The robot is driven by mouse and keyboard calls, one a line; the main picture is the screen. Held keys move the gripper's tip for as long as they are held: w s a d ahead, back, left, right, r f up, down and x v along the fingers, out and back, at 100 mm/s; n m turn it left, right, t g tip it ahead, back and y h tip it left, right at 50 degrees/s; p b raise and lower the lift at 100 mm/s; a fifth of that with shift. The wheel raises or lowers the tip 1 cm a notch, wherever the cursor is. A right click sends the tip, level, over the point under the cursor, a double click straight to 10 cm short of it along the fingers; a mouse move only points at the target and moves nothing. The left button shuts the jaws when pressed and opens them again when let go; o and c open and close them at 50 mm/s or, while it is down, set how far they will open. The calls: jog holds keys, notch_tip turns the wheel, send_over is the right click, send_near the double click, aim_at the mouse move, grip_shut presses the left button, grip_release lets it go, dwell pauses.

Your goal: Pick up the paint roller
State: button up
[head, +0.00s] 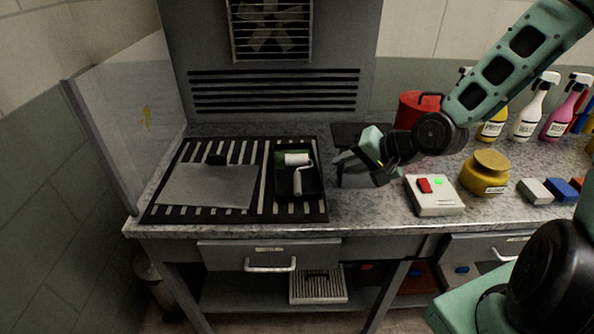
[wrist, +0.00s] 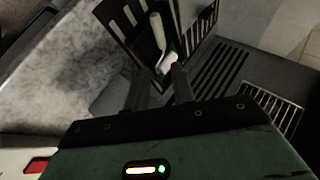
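The paint roller (head: 298,166) has a white roller head and a pale handle. It lies in a black tray (head: 281,196) on the right part of the slatted black grate, handle toward the front edge. In the wrist view the paint roller (wrist: 158,36) shows beyond the fingers, its head partly hidden by a finger. My gripper (head: 338,168) is to the right of the tray, above the worktop and apart from the roller. In the wrist view my gripper (wrist: 158,90) has its two fingers spread with nothing between them.
A metal sheet (head: 208,187) lies on the grate's left part. A clear panel (head: 125,115) stands at the left edge. A switch box (head: 433,196), yellow jar (head: 485,174), red can (head: 414,106) and spray bottles (head: 528,112) are on the right. A vented back wall (head: 275,100) stands behind.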

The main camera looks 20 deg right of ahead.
send_near(300, 179)
jog(key=x, duration=0.4)
jog(key=shift+f, duration=0.2)
jog(key=p+x, duration=0.1)
jog(key=x, duration=0.3)
jog(key=shift+w+a+p, duration=0.2)
jog(key=shift+w+p, duration=0.1)
jog(key=shift+p, duration=0.05)
jog(key=shift+w+a+f, duration=0.1)
jog(key=shift+w+f, duration=0.15)
jog(key=shift+f, duration=0.15)
grip_shut()
